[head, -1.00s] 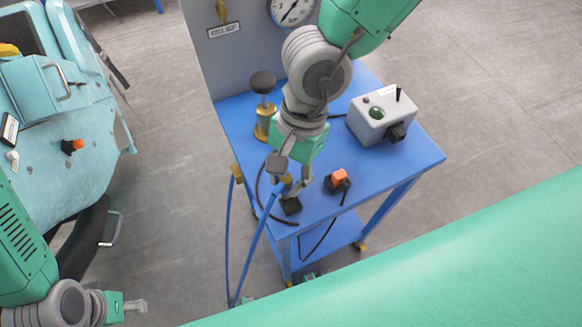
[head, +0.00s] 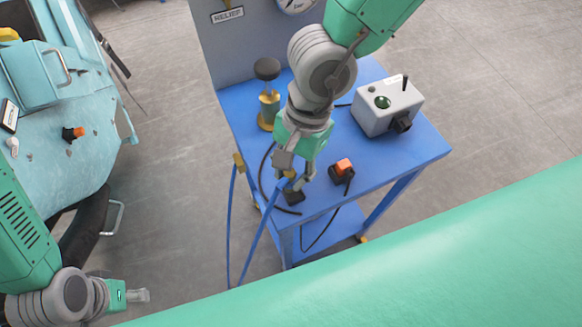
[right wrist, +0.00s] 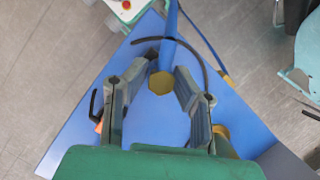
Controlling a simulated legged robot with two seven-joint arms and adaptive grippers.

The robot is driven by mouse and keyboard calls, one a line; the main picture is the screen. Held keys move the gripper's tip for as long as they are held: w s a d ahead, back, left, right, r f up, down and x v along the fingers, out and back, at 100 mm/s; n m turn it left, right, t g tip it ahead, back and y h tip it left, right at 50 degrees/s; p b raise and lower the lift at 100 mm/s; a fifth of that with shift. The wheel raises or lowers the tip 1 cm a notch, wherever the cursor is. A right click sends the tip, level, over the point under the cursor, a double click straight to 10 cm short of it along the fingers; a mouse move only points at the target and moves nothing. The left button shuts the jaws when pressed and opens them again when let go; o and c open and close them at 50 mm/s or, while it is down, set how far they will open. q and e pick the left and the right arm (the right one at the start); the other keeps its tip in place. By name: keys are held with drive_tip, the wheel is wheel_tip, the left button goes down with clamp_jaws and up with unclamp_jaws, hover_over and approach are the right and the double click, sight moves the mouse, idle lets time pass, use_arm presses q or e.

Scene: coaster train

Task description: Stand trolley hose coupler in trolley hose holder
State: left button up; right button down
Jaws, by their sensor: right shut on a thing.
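The blue trolley (head: 388,165) carries the small black hose holder (head: 294,198) near its front left edge. My right gripper (head: 298,182) is shut on the brass hose coupler (head: 289,186), which has a blue hose (head: 256,241) hanging off the trolley edge. The coupler is right over or at the holder; whether it sits inside is hidden by the fingers.
A black cable (head: 264,180) curves near the holder. A teal machine (head: 75,105) stands at left.

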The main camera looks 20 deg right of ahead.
drive_tip(key=shift+d+p, duration=0.5)
drive_tip(key=shift+d, duration=0.3)
drive_tip(key=shift+a, duration=0.55)
use_arm(q)
drive_tip(key=shift+d+r, duration=0.1)
drive_tip(key=shift+r, duration=0.4)
use_arm(e)
drive_tip(key=shift+d, duration=0.15)
drive_tip(key=shift+d+p, duration=0.35)
use_arm(q)
drive_tip(key=shift+d+r, duration=0.35)
drive_tip(key=shift+r, duration=0.2)
use_arm(e)
drive_tip(key=shift+a, duration=0.1)
use_arm(q)
drive_tip(key=shift+a, duration=0.25)
use_arm(e)
drive_tip(key=shift+a, duration=0.2)
use_arm(q)
drive_tip(key=shift+d+r+p, duration=0.2)
drive_tip(key=shift+r+p, duration=0.05)
drive_tip(key=shift+p, duration=0.1)
use_arm(e)
drive_tip(key=shift+d, duration=0.15)
